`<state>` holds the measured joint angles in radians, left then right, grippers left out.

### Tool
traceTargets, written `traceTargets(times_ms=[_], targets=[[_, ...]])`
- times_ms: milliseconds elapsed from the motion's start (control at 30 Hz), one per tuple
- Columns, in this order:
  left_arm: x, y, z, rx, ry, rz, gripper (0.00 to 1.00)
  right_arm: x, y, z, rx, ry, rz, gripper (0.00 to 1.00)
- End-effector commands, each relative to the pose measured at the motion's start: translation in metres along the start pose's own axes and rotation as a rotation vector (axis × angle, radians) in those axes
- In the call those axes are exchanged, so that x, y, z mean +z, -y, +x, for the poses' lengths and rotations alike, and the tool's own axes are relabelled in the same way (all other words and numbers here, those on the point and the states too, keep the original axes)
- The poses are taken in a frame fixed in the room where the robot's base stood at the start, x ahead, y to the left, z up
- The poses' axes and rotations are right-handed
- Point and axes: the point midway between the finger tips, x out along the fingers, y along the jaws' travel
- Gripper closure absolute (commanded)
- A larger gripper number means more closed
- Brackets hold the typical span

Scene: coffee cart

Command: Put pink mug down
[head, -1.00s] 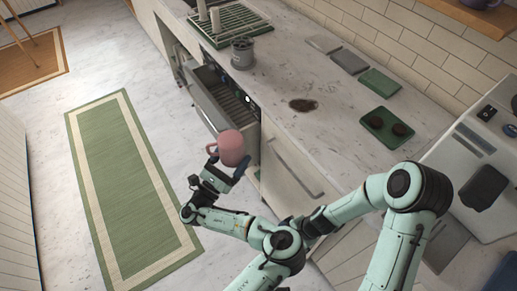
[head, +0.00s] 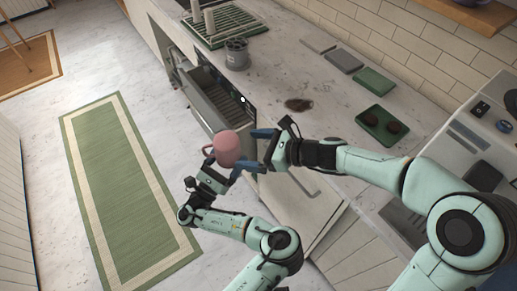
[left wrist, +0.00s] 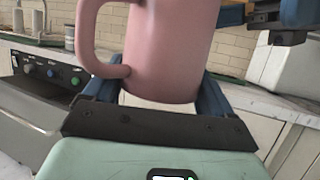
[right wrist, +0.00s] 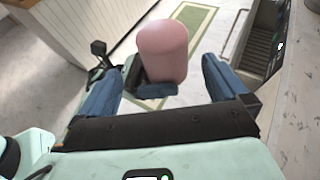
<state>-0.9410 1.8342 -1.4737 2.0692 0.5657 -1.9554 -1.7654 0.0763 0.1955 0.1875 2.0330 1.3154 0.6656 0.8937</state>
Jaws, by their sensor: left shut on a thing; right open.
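The pink mug (head: 226,149) is held off the counter, in front of the open dishwasher. My left gripper (head: 222,166) is shut on it from below. The mug fills the middle of the left wrist view (left wrist: 172,55), its handle to the left. In the right wrist view the mug (right wrist: 163,50) appears bottom-up or side-on; I cannot tell which. My right gripper (head: 258,152) is open, its blue fingers reaching toward the mug's right side. In the right wrist view the mug lies between and beyond the fingertips, and contact is unclear.
The dishwasher (head: 205,95) stands open with its rack out, left of the counter. Bare counter lies around the spill.

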Motion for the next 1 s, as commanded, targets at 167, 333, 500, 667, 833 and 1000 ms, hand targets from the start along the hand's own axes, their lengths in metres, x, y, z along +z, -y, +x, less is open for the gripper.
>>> traceTargets(times_ms=[167, 333, 500, 667, 833, 1000], targets=[[0.001, 0.000, 0.000, -0.001, 0.002, 0.001, 0.58, -0.001, -0.001, 0.035, 0.005, -0.001, 0.002, 0.00], [0.001, 0.000, 0.000, -0.001, 0.002, 0.001, 0.58, -0.002, -0.001, 0.067, 0.003, -0.002, 0.001, 0.00], [0.001, 0.000, 0.000, -0.001, 0.002, 0.001, 0.58, -0.002, 0.000, 0.091, 0.001, -0.003, 0.000, 0.00], [0.001, 0.000, 0.000, -0.001, 0.002, 0.001, 0.58, -0.002, 0.000, 0.102, 0.000, -0.004, -0.002, 0.00], [0.001, 0.001, 0.001, -0.002, 0.003, 0.002, 0.58, -0.002, 0.000, 0.106, 0.000, -0.005, -0.001, 0.00], [0.001, 0.001, 0.001, -0.006, 0.004, 0.002, 0.58, -0.002, -0.001, 0.106, 0.001, -0.005, -0.001, 0.03]])
